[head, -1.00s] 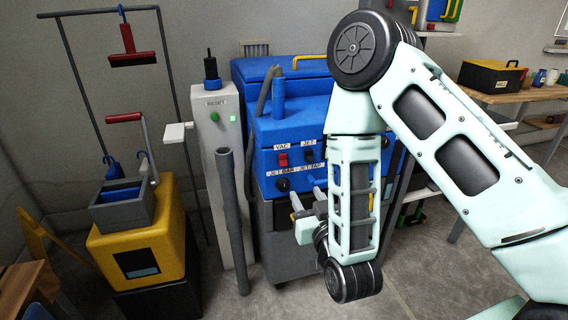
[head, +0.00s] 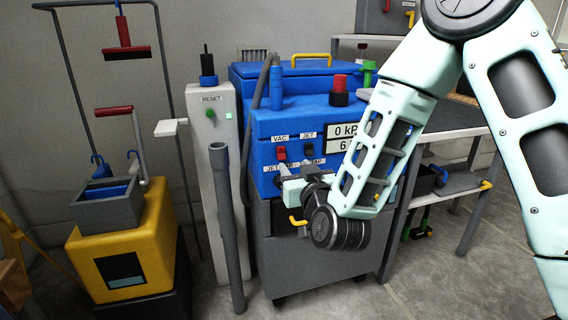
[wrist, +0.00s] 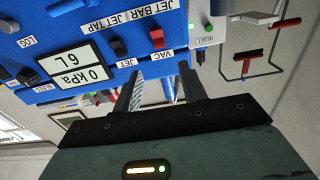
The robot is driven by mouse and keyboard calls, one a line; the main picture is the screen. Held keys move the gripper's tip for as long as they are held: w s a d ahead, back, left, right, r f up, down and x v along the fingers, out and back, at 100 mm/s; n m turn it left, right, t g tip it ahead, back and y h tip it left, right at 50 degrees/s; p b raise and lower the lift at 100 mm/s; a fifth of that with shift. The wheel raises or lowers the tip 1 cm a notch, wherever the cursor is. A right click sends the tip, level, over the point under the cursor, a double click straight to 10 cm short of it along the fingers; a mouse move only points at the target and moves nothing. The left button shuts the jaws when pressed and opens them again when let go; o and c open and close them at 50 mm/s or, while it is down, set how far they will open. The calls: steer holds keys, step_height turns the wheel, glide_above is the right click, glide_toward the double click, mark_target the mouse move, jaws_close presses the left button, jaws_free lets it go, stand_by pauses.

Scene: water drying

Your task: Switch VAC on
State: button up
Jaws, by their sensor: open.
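The red VAC switch (head: 281,153) sits below its VAC label on the front panel of the blue machine (head: 262,124). In the wrist view, which is upside down, the red switch (wrist: 157,38) shows just beyond the fingertips, near the middle. My gripper (head: 284,180) is in front of the panel, a little below the switch in the head view. In the wrist view my gripper (wrist: 160,70) is open, with its two fingers apart and nothing between them. Whether a finger touches the panel cannot be told.
The black JET switch (head: 308,153) is beside the VAC switch. A pressure display (head: 345,137) is to the right. A grey RESET post (head: 208,120) and an upright grey pipe (head: 226,220) stand left of the machine. A yellow bucket unit (head: 120,245) stands farther left.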

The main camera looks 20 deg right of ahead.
mark_target(282, 149)
steer(key=w, duration=1)
steer(key=shift+w+b, duration=0.1)
steer(key=shift+b, duration=0.25)
jaws_close()
